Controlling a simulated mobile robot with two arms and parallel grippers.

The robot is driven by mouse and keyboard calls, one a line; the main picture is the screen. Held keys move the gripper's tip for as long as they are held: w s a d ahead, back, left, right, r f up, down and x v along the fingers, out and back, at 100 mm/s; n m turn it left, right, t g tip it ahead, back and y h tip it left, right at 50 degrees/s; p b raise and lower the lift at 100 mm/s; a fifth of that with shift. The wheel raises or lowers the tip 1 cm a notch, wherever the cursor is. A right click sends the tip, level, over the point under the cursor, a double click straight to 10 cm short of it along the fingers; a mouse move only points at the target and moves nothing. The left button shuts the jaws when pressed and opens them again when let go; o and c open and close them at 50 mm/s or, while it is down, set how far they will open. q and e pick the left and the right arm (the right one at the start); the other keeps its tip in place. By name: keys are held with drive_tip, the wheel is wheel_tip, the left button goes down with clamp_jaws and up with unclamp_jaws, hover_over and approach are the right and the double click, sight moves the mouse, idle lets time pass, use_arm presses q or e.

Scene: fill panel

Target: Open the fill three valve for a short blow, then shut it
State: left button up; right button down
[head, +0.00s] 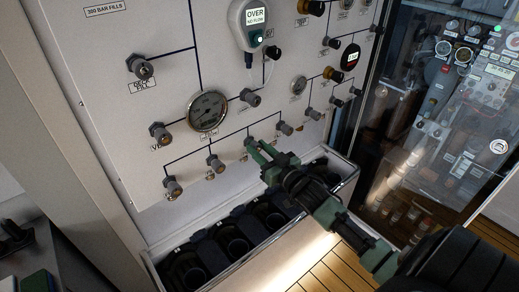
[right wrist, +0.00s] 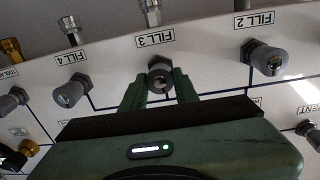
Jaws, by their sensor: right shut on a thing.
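The fill three valve is a grey knob (right wrist: 160,76) under the FILL 3 label (right wrist: 155,40) in the right wrist view. In the head view its knob (head: 249,143) is in the lower row of the panel (head: 120,70). My right gripper (right wrist: 160,90) is shut on this knob, with one green finger on each side. It also shows in the head view (head: 259,150), reaching in from the lower right. A hand-held meter (head: 252,22) on the panel reads OVER, NO FLOW. My left gripper is not in view.
The FILL 2 knob (right wrist: 267,60) and FILL 4 knob (right wrist: 70,92) flank the gripper closely. A round gauge (head: 208,111) is above the row. A trough (head: 265,265) with dark cylinder holders lies below. A glass-fronted cabinet (head: 430,120) stands at right.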

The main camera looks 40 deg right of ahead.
drive_tip(key=n, duration=0.4)
drive_tip(key=shift+a+n, duration=0.1)
drive_tip(key=shift+n, duration=0.2)
drive_tip(key=n+b, duration=0.1)
drive_tip(key=n, duration=0.3)
drive_tip(key=shift+f, duration=0.1)
drive_tip(key=shift+a+f+n+y+b, duration=0.1)
drive_tip(key=shift+n+y+b, duration=0.25)
drive_tip(key=shift+n, duration=1.6)
drive_tip(key=shift+n+y+b, duration=0.15)
drive_tip(key=shift+n+b, duration=0.25)
drive_tip(key=shift+n, duration=1.55)
drive_tip(key=c, duration=1.1)
unclamp_jaws()
